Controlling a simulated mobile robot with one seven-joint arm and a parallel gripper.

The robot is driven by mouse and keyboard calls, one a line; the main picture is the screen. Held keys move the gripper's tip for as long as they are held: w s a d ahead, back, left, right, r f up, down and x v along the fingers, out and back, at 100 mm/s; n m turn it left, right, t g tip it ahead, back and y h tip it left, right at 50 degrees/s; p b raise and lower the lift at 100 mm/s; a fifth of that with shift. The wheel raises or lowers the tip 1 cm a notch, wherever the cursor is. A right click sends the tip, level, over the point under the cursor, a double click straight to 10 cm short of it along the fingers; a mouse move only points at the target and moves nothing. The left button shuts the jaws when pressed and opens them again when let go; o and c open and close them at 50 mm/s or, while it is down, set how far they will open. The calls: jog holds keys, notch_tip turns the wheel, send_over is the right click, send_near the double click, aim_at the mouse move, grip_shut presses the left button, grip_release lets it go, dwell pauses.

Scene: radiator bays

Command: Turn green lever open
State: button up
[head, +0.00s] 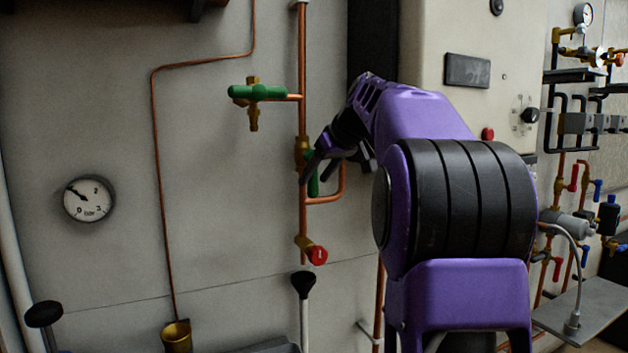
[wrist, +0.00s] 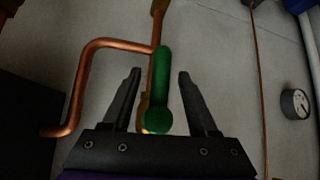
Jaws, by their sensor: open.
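A green lever (wrist: 160,92) on a brass valve lies between the two fingers of my gripper (wrist: 160,76) in the wrist view, with a gap on each side. Its round end is near the palm and it runs along the copper pipe. In the head view this lever (head: 313,184) points downward on the vertical pipe, partly hidden by my gripper (head: 335,168). My gripper is open and holds nothing. A second green handle (head: 257,91) sits level on a brass valve, higher and to the left.
A copper pipe bend (wrist: 85,75) runs close to the left finger in the wrist view. A red-handled valve (head: 317,255) is below the lever. A gauge (head: 88,200) is on the wall at left. A beige boiler casing (head: 430,50) stands behind my arm.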

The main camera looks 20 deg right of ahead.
jog(key=p+v, duration=0.1)
jog(key=v, duration=1.4)
jog(key=shift+s+r+p, duration=0.15)
jog(key=shift+s+p, duration=0.1)
jog(key=shift+p, duration=0.05)
